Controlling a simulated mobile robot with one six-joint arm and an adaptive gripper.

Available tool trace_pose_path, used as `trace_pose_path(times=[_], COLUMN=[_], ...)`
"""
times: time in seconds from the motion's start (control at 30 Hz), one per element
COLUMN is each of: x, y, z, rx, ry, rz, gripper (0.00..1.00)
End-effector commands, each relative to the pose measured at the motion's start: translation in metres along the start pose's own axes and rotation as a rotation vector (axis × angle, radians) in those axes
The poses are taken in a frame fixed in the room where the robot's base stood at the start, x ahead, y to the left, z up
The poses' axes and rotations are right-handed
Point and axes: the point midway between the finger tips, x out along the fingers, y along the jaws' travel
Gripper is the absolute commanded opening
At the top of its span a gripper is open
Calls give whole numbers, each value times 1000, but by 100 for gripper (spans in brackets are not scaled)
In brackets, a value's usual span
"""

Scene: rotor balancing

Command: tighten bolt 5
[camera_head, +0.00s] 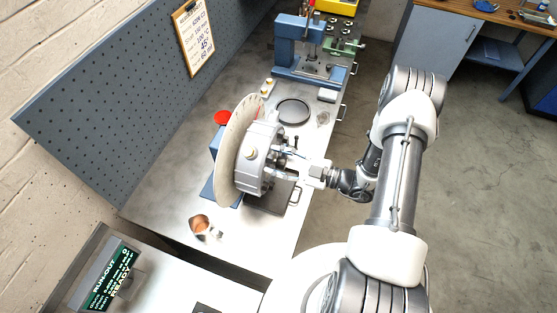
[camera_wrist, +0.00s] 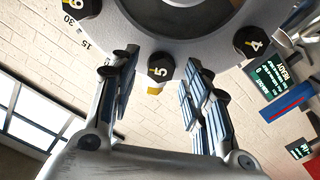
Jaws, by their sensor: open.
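My gripper (camera_wrist: 160,76) is open, with one finger on each side of bolt 5. Gaps show between the fingers and the bolt head; I cannot tell how deep the fingers reach. Bolt 6 (camera_wrist: 78,7) is at upper left and bolt 4 (camera_wrist: 252,42) at right. In the head view the rotor (camera_head: 258,157) stands before a pale disc (camera_head: 237,150), and my gripper (camera_head: 304,174) is at its right side.
A screen (camera_head: 109,281) at lower left reads READY. Open floor lies to the right.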

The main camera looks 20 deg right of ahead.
Motion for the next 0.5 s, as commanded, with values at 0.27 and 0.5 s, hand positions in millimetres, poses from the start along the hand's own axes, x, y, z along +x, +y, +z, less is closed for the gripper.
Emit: trace_pose_path(times=[0.27, 0.5], x=[-19, -70], y=[1, 2], z=[1, 1], rx=[0, -1], ry=[-3, -3], rz=[5, 7], gripper=[43, 43])
